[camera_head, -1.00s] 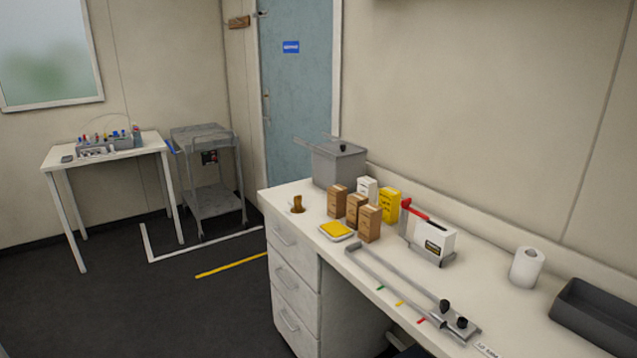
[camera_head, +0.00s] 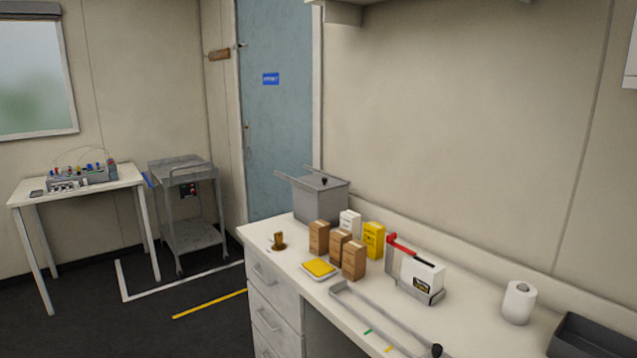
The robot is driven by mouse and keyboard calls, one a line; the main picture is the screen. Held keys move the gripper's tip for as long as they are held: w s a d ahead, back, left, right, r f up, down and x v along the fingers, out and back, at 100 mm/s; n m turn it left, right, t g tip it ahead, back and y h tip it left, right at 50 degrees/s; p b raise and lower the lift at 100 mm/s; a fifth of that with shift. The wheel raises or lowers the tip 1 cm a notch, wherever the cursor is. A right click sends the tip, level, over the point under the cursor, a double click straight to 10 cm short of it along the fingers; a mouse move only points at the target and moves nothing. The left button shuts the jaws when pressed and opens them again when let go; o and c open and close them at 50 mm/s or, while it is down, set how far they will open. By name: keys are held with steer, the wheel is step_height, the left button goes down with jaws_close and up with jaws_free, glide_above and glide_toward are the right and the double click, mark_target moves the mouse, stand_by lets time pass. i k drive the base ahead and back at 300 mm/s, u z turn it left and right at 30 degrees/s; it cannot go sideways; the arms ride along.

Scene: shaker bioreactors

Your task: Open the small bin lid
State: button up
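A grey box-shaped bin (camera_head: 318,205) stands at the far left end of the white bench, against the wall side. I cannot tell for sure that this is the small bin of the task. My gripper is not in view.
The white bench (camera_head: 465,318) holds brown and yellow boxes (camera_head: 354,260), a red-handled dispenser (camera_head: 415,275), a long grey metal frame (camera_head: 385,315), a paper roll (camera_head: 518,302) and a dark tray (camera_head: 590,338). A grey cart (camera_head: 190,200) and a white table (camera_head: 75,190) stand left; dark floor lies between.

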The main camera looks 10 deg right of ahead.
mark_target(324, 182)
steer(key=k, duration=1.35)
steer(key=u, duration=0.55)
steer(key=i, duration=1.1)
steer(key=u, duration=0.35)
steer(key=i, duration=1.35)
steer(key=z, duration=0.35)
